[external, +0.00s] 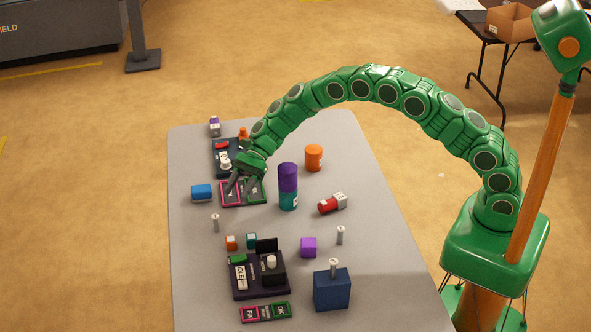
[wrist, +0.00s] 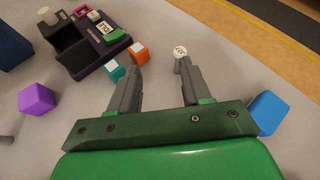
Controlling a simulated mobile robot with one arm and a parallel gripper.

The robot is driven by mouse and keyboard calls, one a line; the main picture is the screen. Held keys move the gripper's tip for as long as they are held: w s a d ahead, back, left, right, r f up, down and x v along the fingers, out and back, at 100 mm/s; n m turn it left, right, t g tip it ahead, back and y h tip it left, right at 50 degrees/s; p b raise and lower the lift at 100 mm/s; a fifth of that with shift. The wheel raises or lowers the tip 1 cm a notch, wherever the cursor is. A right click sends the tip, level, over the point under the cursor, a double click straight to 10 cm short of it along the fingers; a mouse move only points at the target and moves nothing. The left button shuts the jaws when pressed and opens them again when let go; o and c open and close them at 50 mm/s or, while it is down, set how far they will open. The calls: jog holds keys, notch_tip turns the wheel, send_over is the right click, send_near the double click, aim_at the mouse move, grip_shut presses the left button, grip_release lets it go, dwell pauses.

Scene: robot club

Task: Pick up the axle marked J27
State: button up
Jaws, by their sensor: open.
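A thin grey axle (external: 215,223) stands upright near the table's left edge. In the wrist view an axle (wrist: 181,52) with a round white top stands just beyond my right fingertip; its small mark looks like it ends in 27, but I cannot read it surely. My gripper (external: 246,187) is open and empty above the pink and green cards, farther back than this axle. In the wrist view my two fingers (wrist: 163,76) are spread apart with bare table between them. Another axle (external: 340,235) stands on the right, and one (external: 333,267) is on a blue box.
A blue block (external: 202,192), orange cube (external: 231,243) and teal cube (external: 251,240) lie around the left axle. A dark tray (external: 260,291) stands in front. A tall purple and teal cylinder (external: 288,187) stands right of my gripper. Grey table (external: 190,275) is clear at front left.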

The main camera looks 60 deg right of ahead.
jog(key=m, duration=0.2)
send_near(217, 231)
jog(key=shift+w+a+r+t+y, duration=0.15)
jog(key=shift+a+r+y, duration=0.05)
jog(key=shift+a+r, duration=0.2)
jog(key=shift+w+a+r+t+y, duration=0.15)
jog(key=shift+w+a+r+y, duration=0.05)
jog(key=shift+a+r, duration=0.25)
jog(key=shift+s+x, duration=0.15)
jog(key=shift+x, duration=1.75)
jog(key=shift+s+x, duration=0.15)
jog(key=shift+x, duration=1.7)
jog(key=shift+d+f, duration=0.1)
jog(key=shift+f, duration=0.05)
grip_shut()
